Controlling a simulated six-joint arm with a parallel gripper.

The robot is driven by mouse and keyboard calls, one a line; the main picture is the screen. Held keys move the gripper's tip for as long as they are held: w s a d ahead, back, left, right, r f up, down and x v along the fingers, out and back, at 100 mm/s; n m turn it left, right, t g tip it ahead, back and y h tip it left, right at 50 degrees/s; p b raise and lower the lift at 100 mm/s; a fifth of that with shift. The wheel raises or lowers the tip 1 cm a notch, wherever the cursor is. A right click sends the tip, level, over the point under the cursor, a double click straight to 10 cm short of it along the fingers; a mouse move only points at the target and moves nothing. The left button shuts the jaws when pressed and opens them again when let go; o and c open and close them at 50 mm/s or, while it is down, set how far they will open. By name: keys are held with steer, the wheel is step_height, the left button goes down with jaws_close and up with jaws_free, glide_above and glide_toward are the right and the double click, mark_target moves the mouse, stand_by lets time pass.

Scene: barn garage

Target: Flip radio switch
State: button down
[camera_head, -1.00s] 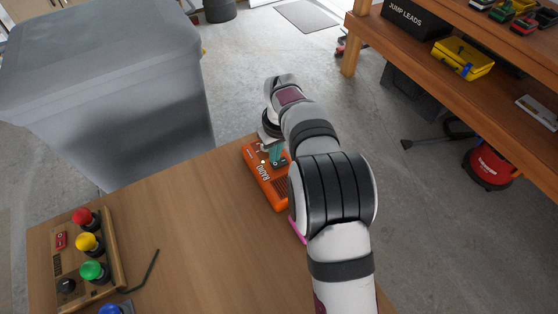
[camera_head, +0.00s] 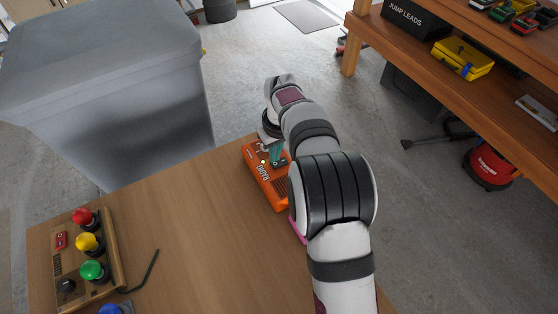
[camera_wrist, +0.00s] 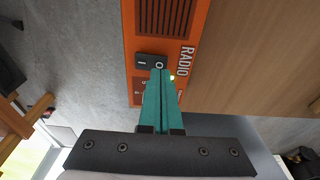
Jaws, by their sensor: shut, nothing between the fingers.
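The orange radio (camera_head: 266,181) lies on the wooden table near its far edge, partly hidden by my arm. In the wrist view the radio (camera_wrist: 198,28) shows its dark speaker slots, the RADIO lettering and a black rocker switch (camera_wrist: 143,60) marked "I" and "O". A small green-yellow light (camera_wrist: 172,77) glows beside the switch. My gripper (camera_wrist: 159,72) has teal fingers, shut together and empty. Their tips are at the "O" end of the switch; whether they touch it I cannot tell. In the head view my gripper (camera_head: 276,156) is over the radio's far end.
The wooden table (camera_head: 190,215) is clear left of the radio. A button box (camera_head: 113,252) with coloured buttons and a dark hex key (camera_head: 150,270) lie at the near left. A large grey bin (camera_head: 120,100) stands beyond the table, and a shelf (camera_head: 490,85) is at right.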

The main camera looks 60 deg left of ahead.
mark_target(275, 164)
steer(key=shift+f, duration=0.85)
stand_by(0.3)
steer(key=shift+r, duration=3.5)
